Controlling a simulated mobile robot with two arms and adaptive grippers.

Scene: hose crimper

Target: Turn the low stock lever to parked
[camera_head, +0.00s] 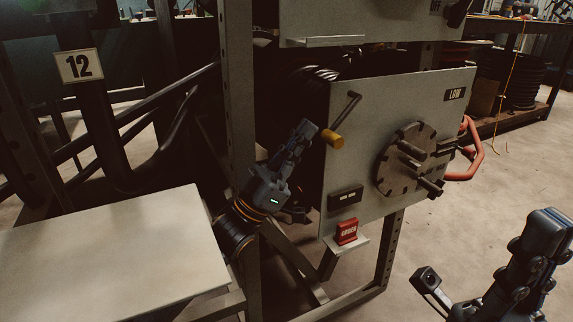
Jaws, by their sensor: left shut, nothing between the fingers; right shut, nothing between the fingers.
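A lever (344,115) with a thin dark rod and a yellow-brown knob (333,139) sits at the upper left of a grey panel (371,127) marked LOW (455,94). The rod slants down and left from its upper end, with the knob at the low end. My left gripper (304,131) is shut and empty, pointing up just left of the knob. A small gap seems to lie between them, though depth is hard to judge. My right gripper (547,218) is shut and empty at the lower right, well away from the panel.
A round notched dial (401,166) with several protruding handles sits on the panel's right. A dark label plate (345,197) is below. A red block (347,232) stands on a small shelf under the panel. A metal post (238,90) and pale tabletop (110,255) are left.

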